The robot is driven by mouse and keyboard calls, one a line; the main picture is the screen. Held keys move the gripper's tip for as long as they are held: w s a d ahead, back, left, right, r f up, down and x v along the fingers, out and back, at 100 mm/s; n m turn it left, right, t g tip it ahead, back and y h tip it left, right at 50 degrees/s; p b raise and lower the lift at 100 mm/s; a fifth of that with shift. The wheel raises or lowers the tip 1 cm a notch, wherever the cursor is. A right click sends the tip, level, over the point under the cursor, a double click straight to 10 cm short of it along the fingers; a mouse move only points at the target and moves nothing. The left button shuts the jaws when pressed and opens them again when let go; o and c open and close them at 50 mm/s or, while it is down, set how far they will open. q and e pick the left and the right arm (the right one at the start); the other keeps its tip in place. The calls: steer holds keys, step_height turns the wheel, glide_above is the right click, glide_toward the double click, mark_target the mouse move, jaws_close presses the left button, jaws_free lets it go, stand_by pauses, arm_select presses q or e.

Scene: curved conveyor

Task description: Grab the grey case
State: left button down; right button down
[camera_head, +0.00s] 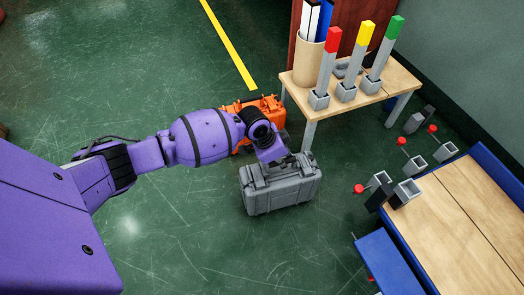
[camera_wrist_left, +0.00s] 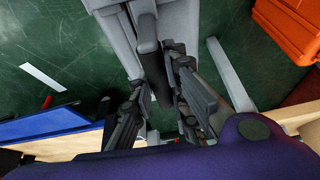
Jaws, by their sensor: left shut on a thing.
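The grey case (camera_head: 282,193) stands upright on the green floor, right of centre in the head view. My left arm reaches in from the left, and its gripper (camera_head: 284,158) is at the top of the case. In the left wrist view the grey case (camera_wrist_left: 178,22) is at the top. Its dark handle (camera_wrist_left: 149,58) runs between the fingers of my left gripper (camera_wrist_left: 160,75), which is shut on it. In the head view the wrist partly hides the grip. My right gripper is in neither view.
An orange case (camera_head: 262,106) sits just behind the grey one. A small wooden table (camera_head: 398,82) with red, yellow and green-topped posts stands behind to the right. A wooden-topped bench (camera_head: 455,225) is at the right. The floor at front left is clear.

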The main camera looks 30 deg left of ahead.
arm_select(q)
steer(key=shift+w+d+r, duration=0.1)
steer(key=shift+w+r, duration=0.15)
steer(key=shift+r, duration=0.05)
